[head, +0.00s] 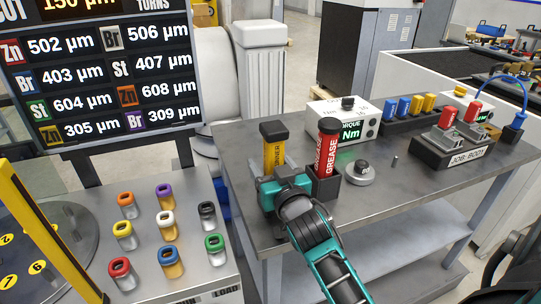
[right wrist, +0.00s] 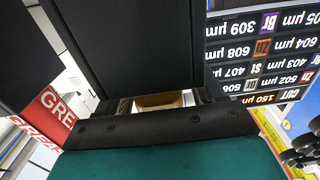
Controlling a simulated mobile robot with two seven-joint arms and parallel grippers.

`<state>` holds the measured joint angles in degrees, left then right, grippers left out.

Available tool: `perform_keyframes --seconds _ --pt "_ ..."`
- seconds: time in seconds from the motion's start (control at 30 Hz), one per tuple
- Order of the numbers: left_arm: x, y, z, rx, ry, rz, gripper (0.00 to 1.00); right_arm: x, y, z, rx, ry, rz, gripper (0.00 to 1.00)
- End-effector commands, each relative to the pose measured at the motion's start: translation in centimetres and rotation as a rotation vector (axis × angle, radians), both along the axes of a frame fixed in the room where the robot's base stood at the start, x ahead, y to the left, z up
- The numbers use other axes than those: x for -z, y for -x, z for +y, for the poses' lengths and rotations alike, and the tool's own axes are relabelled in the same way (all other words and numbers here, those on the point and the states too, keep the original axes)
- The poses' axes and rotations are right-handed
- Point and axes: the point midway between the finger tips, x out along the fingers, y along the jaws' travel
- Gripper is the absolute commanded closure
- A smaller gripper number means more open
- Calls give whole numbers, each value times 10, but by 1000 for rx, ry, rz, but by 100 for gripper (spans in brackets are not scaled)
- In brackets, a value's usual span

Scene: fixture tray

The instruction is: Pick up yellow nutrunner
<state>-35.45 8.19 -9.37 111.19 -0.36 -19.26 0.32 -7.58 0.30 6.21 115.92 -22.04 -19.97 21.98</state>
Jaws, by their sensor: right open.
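The yellow nutrunner (head: 275,153) stands upright at the left front of the grey workbench, with a black cap and dark lettering on its side. My right gripper (head: 274,185) is open at its lower part, on the near side; its teal body hides the nutrunner's base and holder. Whether the fingers touch it cannot be told. In the right wrist view a small tan-yellow patch (right wrist: 160,100) shows between dark parts near the gripper, and a large black shape fills much of the upper middle. My left gripper is not in view.
A red grease tube (head: 328,150) stands in a black holder close to the right of my gripper. A white torque box (head: 345,118) stands behind it and a round grey knob piece (head: 359,173) to its right. A job body block (head: 460,150) sits farther right.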

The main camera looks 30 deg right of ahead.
Motion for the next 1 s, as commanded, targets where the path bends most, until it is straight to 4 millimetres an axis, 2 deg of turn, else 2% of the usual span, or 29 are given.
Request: perform_keyframes --seconds 0.1,0.73,1.0 --pt "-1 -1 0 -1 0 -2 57 0 0 0 0 0 0 33" --pt "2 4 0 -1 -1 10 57 0 0 0 0 0 -1 93" --pt "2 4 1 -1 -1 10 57 -4 0 0 -1 2 -8 94"
